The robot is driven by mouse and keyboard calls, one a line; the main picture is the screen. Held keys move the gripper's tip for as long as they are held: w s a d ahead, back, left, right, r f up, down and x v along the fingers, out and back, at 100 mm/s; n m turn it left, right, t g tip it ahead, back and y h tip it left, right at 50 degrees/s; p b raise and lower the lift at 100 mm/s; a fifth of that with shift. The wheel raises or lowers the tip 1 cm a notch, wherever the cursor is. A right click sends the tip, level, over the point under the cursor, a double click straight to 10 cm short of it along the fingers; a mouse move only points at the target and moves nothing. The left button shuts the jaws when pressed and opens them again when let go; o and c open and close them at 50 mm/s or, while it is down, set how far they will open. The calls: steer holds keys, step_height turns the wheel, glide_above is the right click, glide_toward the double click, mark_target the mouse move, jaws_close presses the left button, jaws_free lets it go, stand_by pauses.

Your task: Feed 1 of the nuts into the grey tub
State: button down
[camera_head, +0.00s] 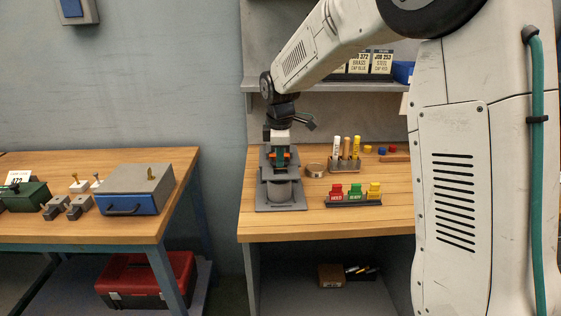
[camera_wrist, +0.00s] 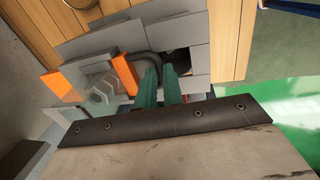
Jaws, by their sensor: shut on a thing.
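A dark grey feeder stand (camera_head: 264,175) is on the right bench, with a rounded grey tub (camera_head: 283,191) at its front. In the wrist view, orange blocks (camera_wrist: 123,75) flank a clear hopper (camera_wrist: 98,92) holding pale, blurred shapes that look like nuts. My gripper (camera_head: 281,166) points down at the stand, above and behind the tub. Its green fingers (camera_wrist: 160,78) are shut on a dark curved handle (camera_wrist: 146,60) beside the hopper. The fingertips partly hide the handle, and the tub's inside cannot be made out.
A shelf (camera_head: 350,87) with cards hangs above. The left bench (camera_head: 120,229) is separate, across a gap. The right bench's front strip is clear.

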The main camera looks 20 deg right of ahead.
steer(key=shift+w+r, duration=0.15)
steer(key=shift+w, duration=0.05)
steer(key=c, duration=1.5)
jaws_free()
steer(key=shift+w+d, duration=0.1)
steer(key=r, duration=0.2)
steer(key=s+r, duration=0.1)
steer(key=r, duration=0.4)
steer(key=shift+s+a+r, duration=0.15)
steer(key=shift+a+r, duration=0.05)
steer(key=shift+r, duration=0.1)
